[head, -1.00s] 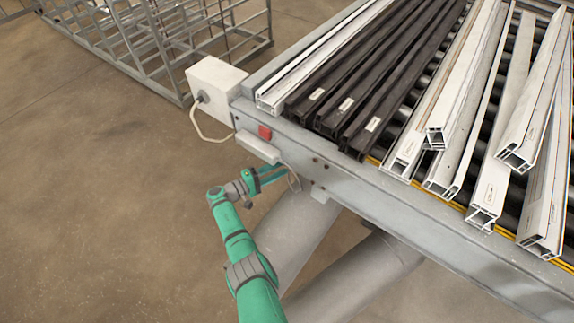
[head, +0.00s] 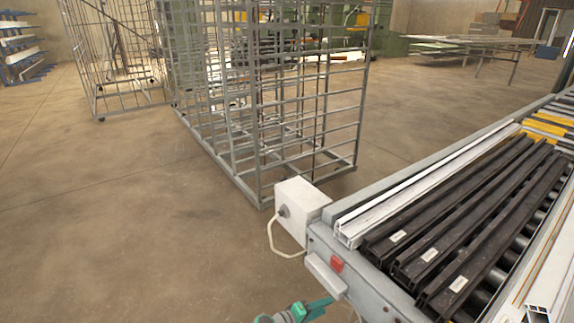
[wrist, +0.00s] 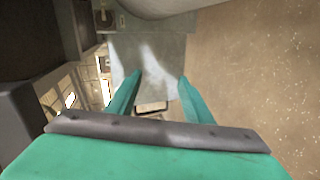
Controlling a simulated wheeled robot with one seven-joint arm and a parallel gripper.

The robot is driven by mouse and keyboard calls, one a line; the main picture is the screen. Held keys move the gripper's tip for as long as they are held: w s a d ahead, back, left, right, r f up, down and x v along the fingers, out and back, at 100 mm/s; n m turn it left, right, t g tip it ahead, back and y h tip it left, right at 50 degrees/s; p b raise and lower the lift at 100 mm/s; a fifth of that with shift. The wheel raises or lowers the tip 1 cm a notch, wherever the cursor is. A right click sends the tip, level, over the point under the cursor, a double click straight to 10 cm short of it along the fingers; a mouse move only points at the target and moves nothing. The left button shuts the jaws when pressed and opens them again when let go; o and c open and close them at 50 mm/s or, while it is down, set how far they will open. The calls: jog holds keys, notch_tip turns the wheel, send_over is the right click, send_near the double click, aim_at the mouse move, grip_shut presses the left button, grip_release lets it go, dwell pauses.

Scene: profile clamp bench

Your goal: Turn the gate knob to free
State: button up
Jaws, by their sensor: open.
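My gripper (head: 318,307) is at the bottom edge of the head view, just below the near corner of the bench. In the wrist view my gripper (wrist: 157,92) has its two teal fingers spread apart, with nothing held between them. A small light block (wrist: 151,107) shows beyond the gap between the fingers, against a grey surface. A small dark round part on a pale plate (wrist: 104,18) shows at the top left of the wrist view. I cannot tell whether it is the gate knob, and no knob setting is readable in either view.
The roller bench (head: 385,292) carries white and dark profiles (head: 455,212). A wire cage (head: 265,110) stands behind. The floor at left is clear.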

jog(key=a+n+t+y, duration=0.25)
jog(key=a+y, duration=0.25)
jog(key=a, duration=0.4)
jog(key=s+a+r+n+t+y, duration=0.2)
jog(key=a+r+t+y, duration=0.35)
jog(key=a+r, duration=0.2)
jog(key=s+r+t+y, duration=0.2)
jog(key=s+r+t, duration=0.1)
jog(key=s+r, duration=0.55)
jog(key=s+d+r+m+g, duration=0.1)
jog(key=s+r+m, duration=0.1)
jog(key=s, duration=1.1)
jog(key=s+d+r+m+g, duration=0.1)
jog(key=s+m, duration=0.3)
jog(key=s, duration=1)
jog(key=s+d+r+m+g, duration=0.1)
jog(key=s+r+m, duration=0.1)
jog(key=s, duration=1.2)
jog(key=shift+r+m, duration=0.4)
jog(key=shift+m, duration=0.25)
